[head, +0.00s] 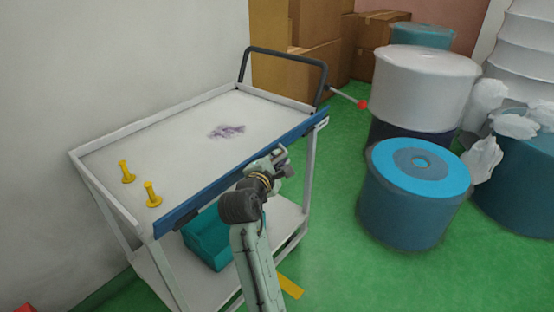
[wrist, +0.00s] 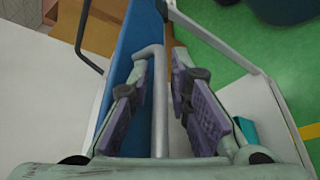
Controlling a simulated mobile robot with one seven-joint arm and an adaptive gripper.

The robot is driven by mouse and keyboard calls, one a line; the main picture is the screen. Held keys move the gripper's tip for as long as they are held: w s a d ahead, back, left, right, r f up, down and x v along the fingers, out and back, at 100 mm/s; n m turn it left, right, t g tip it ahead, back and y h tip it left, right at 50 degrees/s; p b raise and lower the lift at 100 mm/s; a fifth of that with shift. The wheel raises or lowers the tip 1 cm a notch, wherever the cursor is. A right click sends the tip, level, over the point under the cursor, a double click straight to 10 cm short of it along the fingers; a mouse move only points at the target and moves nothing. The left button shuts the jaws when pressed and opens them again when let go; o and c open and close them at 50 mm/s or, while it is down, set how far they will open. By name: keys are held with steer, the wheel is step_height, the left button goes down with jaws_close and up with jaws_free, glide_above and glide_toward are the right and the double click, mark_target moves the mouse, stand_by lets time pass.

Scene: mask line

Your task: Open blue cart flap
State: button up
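The cart (head: 160,136) has a white top and a blue flap (head: 225,177) running along its near long side. The flap also shows in the wrist view (wrist: 127,62) as a blue strip left of centre. My gripper (head: 280,160) is at the flap, toward its far end. In the wrist view, a grey bar with a bent end (wrist: 160,105) runs lengthwise between the fingers of my gripper (wrist: 161,65). The fingers are open on both sides of the bar, with gaps visible. In the head view my arm hides the bar and part of the flap.
Two yellow pegs (head: 152,195) and a purple crumpled patch (head: 227,131) are on the cart top. A teal bin (head: 208,240) is on the lower shelf. A dark push handle (head: 285,55) rises at the far end. Large rolls (head: 415,205) stand to the right on green floor.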

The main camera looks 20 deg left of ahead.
steer(key=shift+c, duration=0.5)
jaws_close()
